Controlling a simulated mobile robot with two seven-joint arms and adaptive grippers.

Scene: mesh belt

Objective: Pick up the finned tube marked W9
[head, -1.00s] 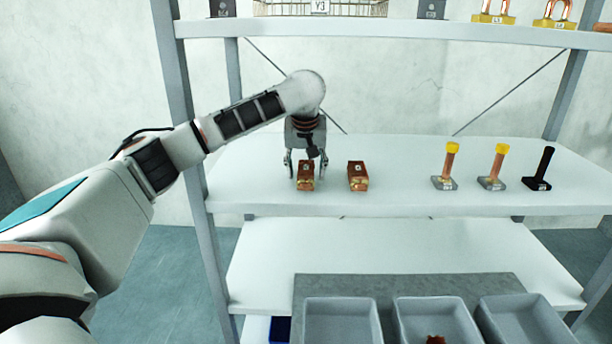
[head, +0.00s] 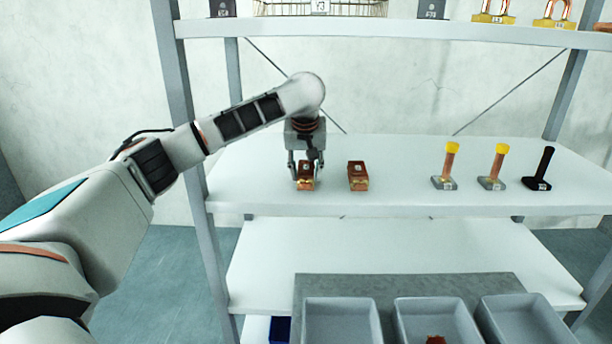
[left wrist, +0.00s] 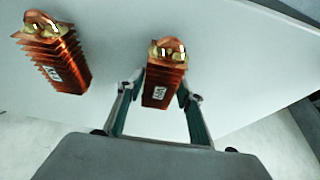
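Two copper finned tubes with brass-coloured ends lie on the middle shelf. The left one (head: 306,183) is between the fingers of my left gripper (head: 305,174). In the left wrist view this tube (left wrist: 162,80) sits between the fingertips of my left gripper (left wrist: 161,88), which press against its sides; its small white label is too blurred to read surely. The other finned tube (head: 358,178) stands apart to the right. It shows at the left of the left wrist view (left wrist: 60,62), its label also unclear. My right gripper is out of view.
Two yellow-topped copper pieces (head: 447,168) (head: 496,168) and a black one (head: 541,170) stand further right on the middle shelf (head: 400,202). An upper shelf (head: 400,30) runs above. Grey bins (head: 342,305) are below. The shelf between the second tube and these pieces is clear.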

